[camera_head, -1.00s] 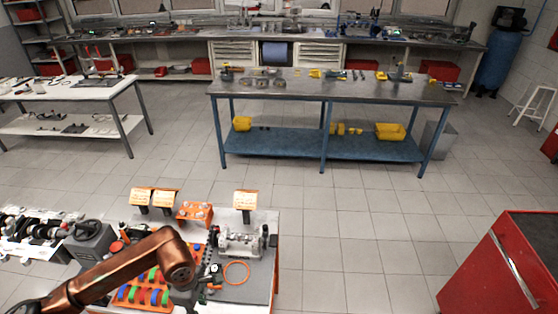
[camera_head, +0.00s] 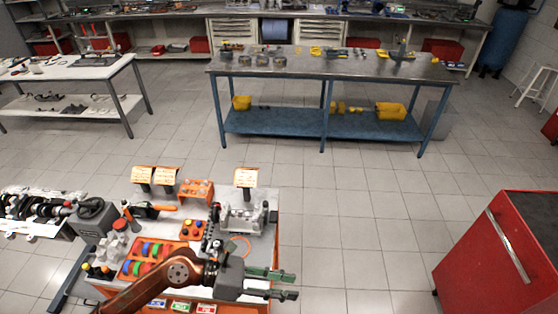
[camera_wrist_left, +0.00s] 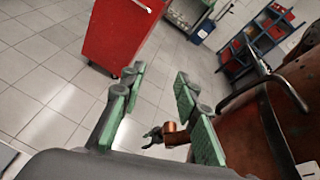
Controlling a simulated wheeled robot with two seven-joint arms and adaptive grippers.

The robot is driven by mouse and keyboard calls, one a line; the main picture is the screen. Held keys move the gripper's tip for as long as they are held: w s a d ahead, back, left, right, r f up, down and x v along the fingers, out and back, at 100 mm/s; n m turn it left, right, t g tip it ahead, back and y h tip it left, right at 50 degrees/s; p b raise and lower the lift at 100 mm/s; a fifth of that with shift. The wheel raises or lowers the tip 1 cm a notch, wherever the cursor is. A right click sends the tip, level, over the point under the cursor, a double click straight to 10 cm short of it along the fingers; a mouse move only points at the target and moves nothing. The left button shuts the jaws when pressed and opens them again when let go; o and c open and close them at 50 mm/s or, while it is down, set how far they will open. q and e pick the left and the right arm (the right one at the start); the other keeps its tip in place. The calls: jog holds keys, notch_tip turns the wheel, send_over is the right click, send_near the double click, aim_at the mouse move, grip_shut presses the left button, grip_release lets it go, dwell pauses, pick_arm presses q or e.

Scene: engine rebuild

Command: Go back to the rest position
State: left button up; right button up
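My left gripper (camera_head: 292,285) is out over the right front edge of the orange workbench (camera_head: 272,280). Its two green-padded fingers are apart with nothing between them. The left wrist view shows the same open fingers (camera_wrist_left: 156,85), with bare floor tiles beyond. A small dark claw (camera_wrist_left: 153,138) on a copper link shows low in the left wrist view; it looks like my right gripper, but it is too small to tell its state. My right gripper is outside the head view.
A red cabinet (camera_head: 500,245) stands at the right. A blue-framed table (camera_head: 330,68) stands behind. Open floor lies between them.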

pick_arm(q)
jog(key=w+a+r+n+t+h, duration=0.25)
jog(key=w+r+n+t, duration=0.2)
jog(key=r+n, duration=0.25)
jog(key=w+a+r+n+t+h, duration=0.2)
jog(key=w+a+r+n+t, duration=0.15)
jog(key=r+n+t, duration=0.3)
jog(key=w+a+n+t+y, duration=0.65)
jog(key=a+n+t, duration=0.2)
jog(key=n, duration=0.35)
jog(key=w+a+f+n+y, duration=0.3)
jog(key=a+f+n+y, duration=0.4)
jog(key=a+n+y, duration=0.25)
jog(key=s+a+f+n+g+y, duration=0.3)
jog(key=a+f+n+g+y, duration=0.2)
jog(key=a+f+n, duration=0.55)
jog(key=s+a+f+n+g+h, duration=0.15)
jog(key=s+f+n+g, duration=0.65)
jog(key=s+f, duration=1.8)
notch_tip(320, 180, down, 29)
jog(key=m+g, duration=0.4)
jog(key=s+f+g+b, duration=0.1)
jog(key=s+f, duration=1.8)
jog(key=f, duration=0.1)
jog(key=shift+s+d+f+b, duration=0.15)
jog(key=shift+s+d+b, duration=0.1)
jog(key=shift+b, duration=0.15)
